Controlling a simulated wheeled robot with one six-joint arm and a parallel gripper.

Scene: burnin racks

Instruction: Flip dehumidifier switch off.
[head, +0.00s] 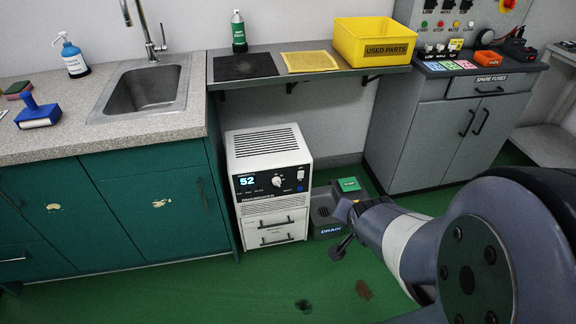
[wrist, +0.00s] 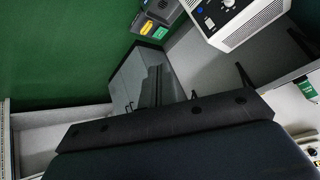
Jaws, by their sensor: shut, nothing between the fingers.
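The dehumidifier (head: 269,205) is a white box on the floor between the green cabinet and the drain unit. Its dark front panel (head: 272,181) shows a lit 52, a round knob and a small light switch (head: 300,175) at the right. In the wrist view the dehumidifier (wrist: 245,22) is at the top right, partly cut off, and I cannot tell the switch's position. My gripper (head: 341,246) is shut and empty, in front of the drain unit, right of the dehumidifier and apart from it. Its dark fingers also show in the wrist view (wrist: 158,85).
A dark drain unit (head: 325,213) with a green top stands right of the dehumidifier. A shelf (head: 300,80) with a yellow used-parts bin (head: 375,40) hangs above. A grey cabinet (head: 440,140) stands at right, a green cabinet (head: 150,215) at left. Green floor in front is open.

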